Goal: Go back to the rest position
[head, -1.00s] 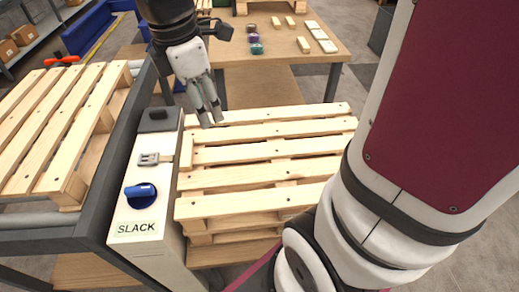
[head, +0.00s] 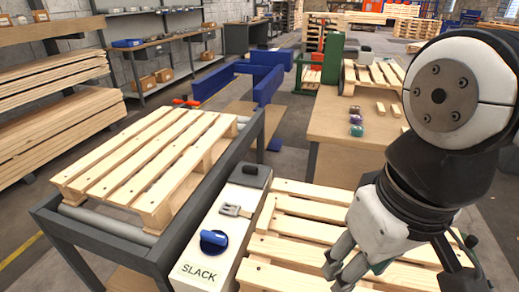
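My gripper (head: 337,274) is at the lower right of the head view, pale grey with its fingers pointing down and left. It is in front of the slatted wooden pallet (head: 285,246). I see nothing between its fingers, which appear close together; the angle does not show whether they are apart or shut. My arm fills the right side and hides part of the pallet and the work table.
A control box marked SLACK with a blue knob (head: 213,241) stands left of the pallet. A roller conveyor (head: 166,252) carries another pallet (head: 133,160). A wooden table (head: 340,125) with small coloured items is behind. Shelving lines the back left.

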